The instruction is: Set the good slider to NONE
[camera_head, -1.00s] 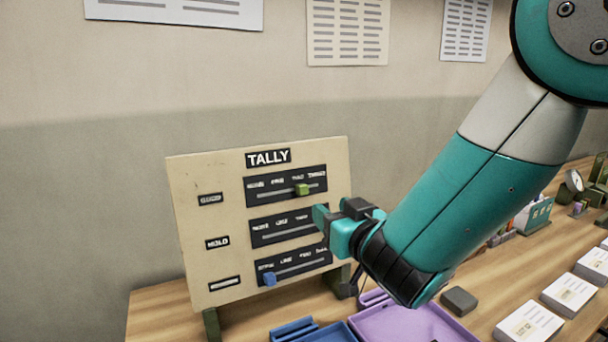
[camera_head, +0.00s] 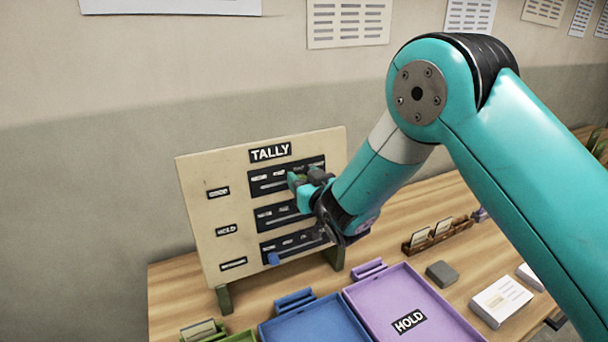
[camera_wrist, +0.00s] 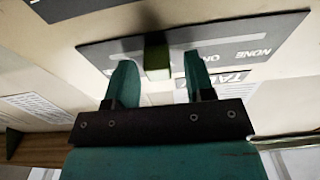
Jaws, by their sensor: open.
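The cream TALLY board (camera_head: 205,240) stands on the table with three dark slider strips. The top strip (camera_head: 268,184) is level with the blurred GOOD label (camera_head: 218,192). Its green knob (camera_wrist: 157,60) sits between my gripper's two teal fingers (camera_wrist: 158,78) in the wrist view. The fingers are open, one on each side, with a gap visible at least on the left. In that view the NONE label (camera_wrist: 262,51) is to the right, beyond the right finger. In the head view my gripper (camera_head: 302,183) is at the top strip's right part, mostly hiding the knob.
A blue knob (camera_head: 273,259) sits at the left of the bottom strip. The middle strip's knob is hidden. Blue (camera_head: 312,325) and purple (camera_head: 440,321) trays lie in front of the board. A grey block (camera_head: 441,274) is to the right.

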